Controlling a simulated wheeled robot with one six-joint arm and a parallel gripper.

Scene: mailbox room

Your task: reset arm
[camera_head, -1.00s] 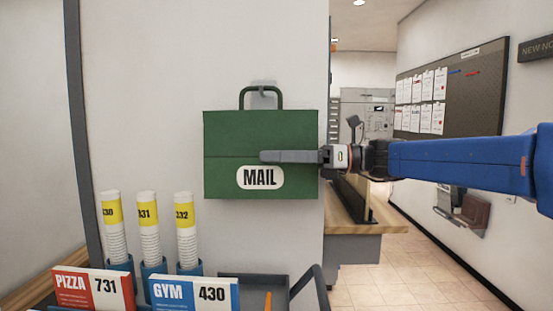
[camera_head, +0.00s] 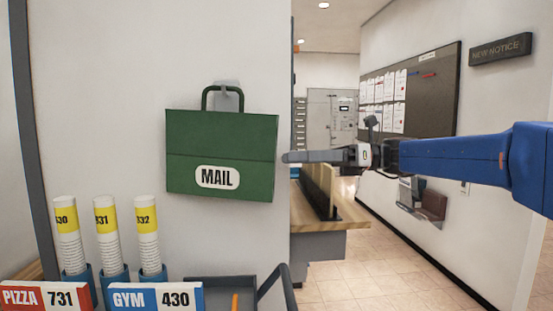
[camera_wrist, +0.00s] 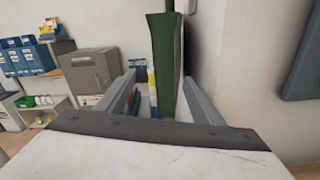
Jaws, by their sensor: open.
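My gripper (camera_head: 290,157) is open and empty. In the head view it stretches in from the right on my blue arm, with its tips just right of the green mail bag's edge. The green mail bag (camera_head: 222,150), labelled MAIL, hangs by its handle from a hook (camera_head: 228,92) on the white wall, slightly tilted. In the wrist view the fingers (camera_wrist: 158,100) are spread apart, and the bag (camera_wrist: 166,50) shows edge-on beyond and between them. Nothing lies between the fingertips that I can see as held.
At the lower left are several paper tubes (camera_head: 107,228) in blue holders, a PIZZA 731 box (camera_head: 40,297), a GYM 430 box (camera_head: 155,298) and a grey tray (camera_head: 222,283). A wooden counter (camera_head: 335,213) stands behind my arm. Tiled floor (camera_head: 385,265) lies open at right.

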